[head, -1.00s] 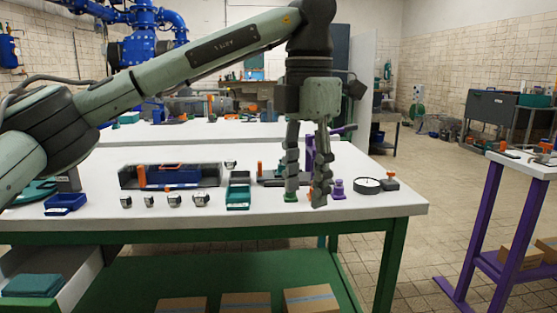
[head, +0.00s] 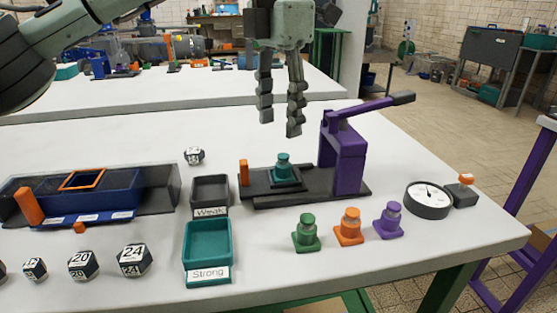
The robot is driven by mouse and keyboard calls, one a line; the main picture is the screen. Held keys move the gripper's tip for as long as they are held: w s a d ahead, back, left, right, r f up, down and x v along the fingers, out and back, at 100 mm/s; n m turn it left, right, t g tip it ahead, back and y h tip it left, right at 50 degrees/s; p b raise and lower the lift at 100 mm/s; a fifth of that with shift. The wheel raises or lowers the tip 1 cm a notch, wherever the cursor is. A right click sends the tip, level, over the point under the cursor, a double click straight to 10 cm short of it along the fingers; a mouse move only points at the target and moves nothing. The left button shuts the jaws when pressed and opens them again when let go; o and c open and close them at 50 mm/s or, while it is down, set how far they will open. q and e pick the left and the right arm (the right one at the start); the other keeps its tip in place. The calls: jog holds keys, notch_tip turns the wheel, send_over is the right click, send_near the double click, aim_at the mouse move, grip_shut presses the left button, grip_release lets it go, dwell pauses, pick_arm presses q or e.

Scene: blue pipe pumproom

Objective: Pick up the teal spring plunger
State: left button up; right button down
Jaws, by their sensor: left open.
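The teal spring plunger (head: 284,168) stands upright on the dark base (head: 262,187) of the purple lever press (head: 345,155), left of the press column. My left gripper (head: 280,128) hangs above and a little behind it in the picture, fingers pointing down. It is open and empty, apart from the plunger. Green (head: 306,234), orange (head: 349,227) and purple (head: 389,220) plungers stand in a row on the white table in front of the press. My right gripper is not in view.
A grey "Weak" tray (head: 210,193) and a teal "Strong" tray (head: 208,252) stand left of the plungers. A round gauge (head: 428,200) is at the right. The press handle (head: 375,106) sticks out right. Several numbered black-and-white blocks (head: 134,260) lie front left.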

aim_at(283, 156)
pick_arm(q)
jog(key=f, duration=0.2)
jog(key=shift+s+f, duration=0.3)
jog(key=f, duration=0.4)
jog(key=shift+s+d+f, duration=0.15)
jog(key=shift+d+f, duration=0.1)
jog(key=shift+f, duration=0.05)
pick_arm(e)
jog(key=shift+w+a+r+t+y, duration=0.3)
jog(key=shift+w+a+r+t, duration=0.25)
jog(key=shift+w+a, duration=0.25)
pick_arm(q)
jog(key=shift+c, duration=0.3)
jog(key=shift+r, duration=0.1)
grip_shut()
